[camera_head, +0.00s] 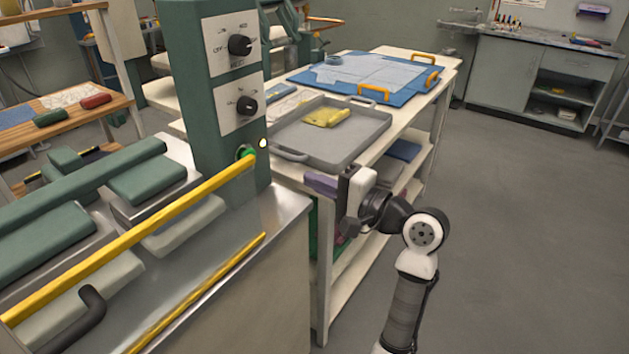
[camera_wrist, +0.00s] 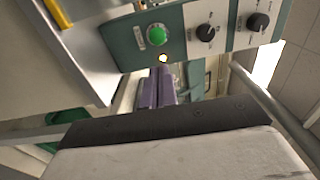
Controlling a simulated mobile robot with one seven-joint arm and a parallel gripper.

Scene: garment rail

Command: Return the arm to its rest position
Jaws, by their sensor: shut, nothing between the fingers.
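My gripper (camera_head: 322,184) is at the middle of the head view, with its purple fingers pointing left toward the green machine column (camera_head: 215,90). It is in front of the near edge of the white table and appears to hold nothing. In the wrist view my gripper's purple fingers (camera_wrist: 156,88) are together, with no object between them. The wrist view also shows the machine's green button (camera_wrist: 156,35) and a small lit lamp (camera_wrist: 163,58) just beyond the fingers. My arm reaches up from the bottom right of the head view, bent at the elbow.
The machine's metal bench (camera_head: 270,240) and long yellow bar (camera_head: 130,235) lie left of my arm. A grey tray (camera_head: 345,150) with a yellow cloth (camera_head: 326,117) sits on the table behind my gripper. The grey floor (camera_head: 530,230) to the right is open.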

